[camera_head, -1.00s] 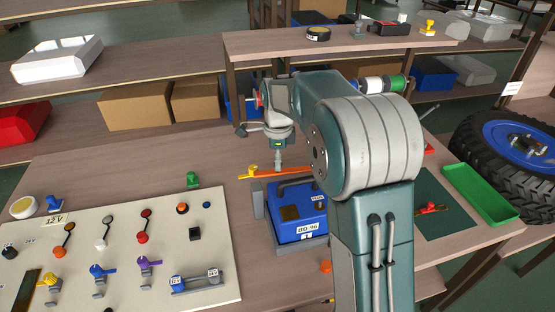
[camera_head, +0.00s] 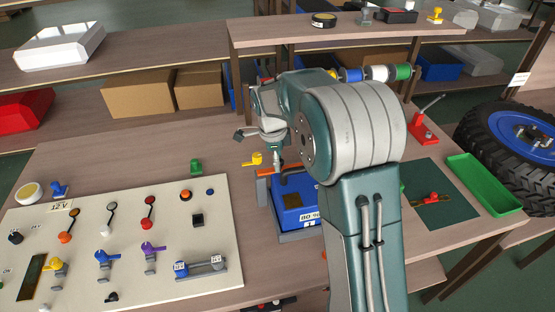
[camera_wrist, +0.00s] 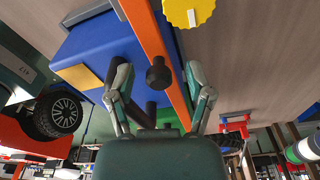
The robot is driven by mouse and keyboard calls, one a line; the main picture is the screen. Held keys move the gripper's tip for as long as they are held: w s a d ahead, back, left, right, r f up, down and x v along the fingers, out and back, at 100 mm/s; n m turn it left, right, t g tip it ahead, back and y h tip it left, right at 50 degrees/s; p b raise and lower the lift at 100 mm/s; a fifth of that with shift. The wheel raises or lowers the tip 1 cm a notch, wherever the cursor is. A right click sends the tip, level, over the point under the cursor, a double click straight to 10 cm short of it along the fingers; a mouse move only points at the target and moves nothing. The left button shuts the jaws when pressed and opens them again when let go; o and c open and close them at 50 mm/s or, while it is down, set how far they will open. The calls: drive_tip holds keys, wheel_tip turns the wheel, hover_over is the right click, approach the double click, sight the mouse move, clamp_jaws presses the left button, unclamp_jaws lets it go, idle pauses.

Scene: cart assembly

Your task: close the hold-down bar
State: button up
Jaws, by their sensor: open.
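The hold-down bar (camera_head: 265,171) is a flat orange bar at the far edge of the blue battery (camera_head: 292,198). Its left end is by the grey upright (camera_head: 262,191); my arm hides its right part. In the wrist view the bar (camera_wrist: 150,40) runs diagonally between my fingers, with the blue battery (camera_wrist: 90,45) left of it. A black knob (camera_wrist: 158,75) shows between the fingertips; what it is fixed to is unclear. My gripper (camera_wrist: 158,72) is open, its fingers spread on either side of the knob. It also shows in the head view (camera_head: 277,160), just above the bar.
A yellow knob (camera_head: 254,159) stands just beyond the bar's left end, also close by in the wrist view (camera_wrist: 190,10). A switch panel (camera_head: 125,225) lies to the left. A green tray (camera_head: 483,185) and red clamp (camera_head: 422,130) are right. A raised shelf (camera_head: 340,33) stands behind.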

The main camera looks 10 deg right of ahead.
wheel_tip(320, 180, up, 12)
drive_tip(key=a, duration=0.1)
drive_tip(key=shift+w+a, duration=0.2)
drive_tip(key=shift+a, duration=0.05)
drive_tip(key=shift+f, duration=0.1)
